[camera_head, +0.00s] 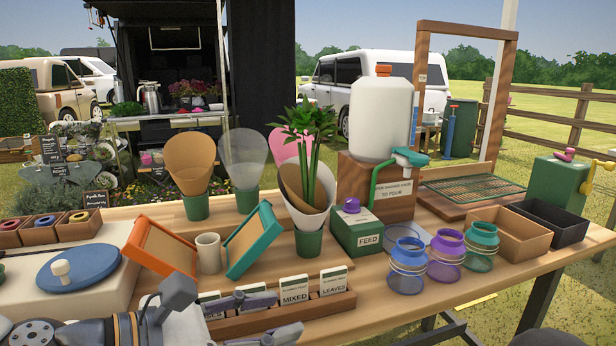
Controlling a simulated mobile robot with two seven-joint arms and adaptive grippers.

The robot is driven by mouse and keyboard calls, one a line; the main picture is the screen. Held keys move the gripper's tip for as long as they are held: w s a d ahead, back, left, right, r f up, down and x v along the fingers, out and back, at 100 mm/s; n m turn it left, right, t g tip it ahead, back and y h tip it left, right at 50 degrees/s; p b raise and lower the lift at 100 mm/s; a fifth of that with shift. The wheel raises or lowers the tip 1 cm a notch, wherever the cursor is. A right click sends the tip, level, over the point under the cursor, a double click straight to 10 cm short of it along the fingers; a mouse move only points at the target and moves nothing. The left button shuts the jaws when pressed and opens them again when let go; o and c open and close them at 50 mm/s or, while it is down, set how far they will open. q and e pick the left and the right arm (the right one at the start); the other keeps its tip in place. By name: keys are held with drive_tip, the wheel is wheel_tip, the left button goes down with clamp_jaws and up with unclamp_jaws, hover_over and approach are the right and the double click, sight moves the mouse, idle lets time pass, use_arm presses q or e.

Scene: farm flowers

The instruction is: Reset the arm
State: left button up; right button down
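My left arm (130,328) comes in from the lower left, low over the front of the wooden table (400,310). Its gripper (286,315) points right, with its two grey fingers apart and nothing seen between them. It is in front of the wooden card rack (335,303) and overlaps part of it in the picture. A dark rounded shape at the bottom right edge may be part of my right arm. My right gripper does not show.
Close behind the rack stand orange (160,246) and teal (253,240) frames, a beige cup (208,253), paper cones in green pots, and a green "FEED" box (357,232). Several glass jars (407,265) stand right of it. Two open boxes (508,233) are farther right. The table front between rack and jars is clear.

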use_arm(q)
drive_tip(key=s+d+f+m+g+y+p, duration=0.15)
drive_tip(key=s+f+m+g, duration=0.35)
drive_tip(key=f, duration=0.7)
drive_tip(key=s+a+f+m+g+y+p, duration=0.1)
drive_tip(key=s+a+f+m+y, duration=0.15)
drive_tip(key=s+f, duration=0.35)
drive_tip(key=s+a+f+m+g+y, duration=0.1)
drive_tip(key=s+f+m, duration=0.25)
drive_tip(key=s, duration=0.45)
drive_tip(key=s+a+f+m+g+y+p, duration=0.1)
drive_tip(key=s+a+f+m+y, duration=0.2)
drive_tip(key=s+a+m, duration=0.2)
drive_tip(key=s+a+f+m+g+y+p, duration=0.1)
drive_tip(key=s+a+f+m+g+y, duration=0.1)
drive_tip(key=s+a+m, duration=0.4)
drive_tip(key=s+a+f+y, duration=0.1)
drive_tip(key=s+a, duration=0.3)
drive_tip(key=shift+a+g+y, duration=0.15)
drive_tip(key=shift+g+y, duration=0.15)
drive_tip(key=shift+y, duration=0.1)
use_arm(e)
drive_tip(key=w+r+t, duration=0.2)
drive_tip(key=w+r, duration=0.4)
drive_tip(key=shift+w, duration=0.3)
use_arm(q)
drive_tip(key=shift+s+f, duration=0.1)
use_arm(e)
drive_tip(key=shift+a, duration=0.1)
